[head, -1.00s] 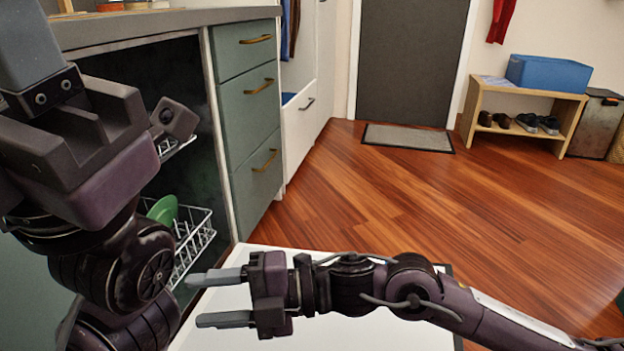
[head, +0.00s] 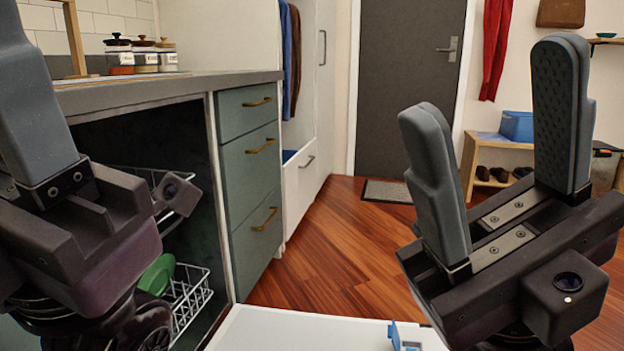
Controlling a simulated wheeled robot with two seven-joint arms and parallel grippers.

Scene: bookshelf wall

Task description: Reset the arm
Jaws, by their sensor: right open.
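My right gripper (head: 494,85) stands upright at the right of the head view. Its two grey fingers point up and are wide apart, with nothing between them. My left gripper (head: 30,90) is at the left edge, close to the camera. Only one grey finger of it shows, pointing up; the other is out of the picture, so its opening cannot be judged. No held thing shows in it.
An open dishwasher with a white door (head: 290,330) holds a rack (head: 190,300) with a green plate (head: 157,275). A small blue item (head: 402,337) lies on the door. Green drawers (head: 248,165) stand beside it. Jars (head: 145,57) sit on the counter (head: 165,88). Wooden floor (head: 335,240) is clear beyond.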

